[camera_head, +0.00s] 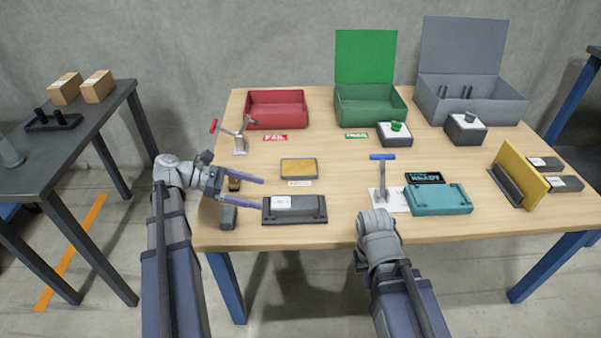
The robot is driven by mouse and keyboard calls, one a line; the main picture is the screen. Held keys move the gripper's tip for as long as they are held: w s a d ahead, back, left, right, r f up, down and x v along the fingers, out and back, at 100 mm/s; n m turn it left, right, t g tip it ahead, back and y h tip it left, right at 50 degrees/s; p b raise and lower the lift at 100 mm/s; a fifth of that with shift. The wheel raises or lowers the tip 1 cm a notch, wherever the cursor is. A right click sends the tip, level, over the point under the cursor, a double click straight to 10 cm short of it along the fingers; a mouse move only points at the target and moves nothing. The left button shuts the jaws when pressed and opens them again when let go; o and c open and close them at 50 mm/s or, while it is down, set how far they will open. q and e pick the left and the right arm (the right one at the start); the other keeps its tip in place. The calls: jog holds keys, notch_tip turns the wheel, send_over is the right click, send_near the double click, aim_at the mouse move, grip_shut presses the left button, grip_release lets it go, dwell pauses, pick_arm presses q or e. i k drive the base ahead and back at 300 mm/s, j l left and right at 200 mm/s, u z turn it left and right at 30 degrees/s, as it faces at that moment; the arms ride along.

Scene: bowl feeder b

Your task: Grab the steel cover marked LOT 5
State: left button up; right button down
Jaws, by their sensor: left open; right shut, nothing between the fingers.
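No LOT 5 mark can be read in this view; the labels are too small. A dark grey flat block (312,217) with a white label lies near the table's front edge, left of the middle. Two small dark grey pieces with white labels, one (543,167) behind the other (564,187), lie at the far right. I cannot tell which is the steel cover. My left gripper (262,194) is open, its fingers pointing right; the lower fingertip shows at the dark block's left end, contact unclear. My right wrist is at the front edge; its gripper is hidden.
Red (276,109), green (371,105) and grey (470,103) bins stand at the back. A yellow-topped block (298,168), red-handled clamp (240,139), blue-handled clamp (382,172), teal box (440,200) and upright yellow panel (521,174) stand nearer. The centre is fairly clear.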

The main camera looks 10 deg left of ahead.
aim_at(561, 184)
jog(key=z, duration=1.25)
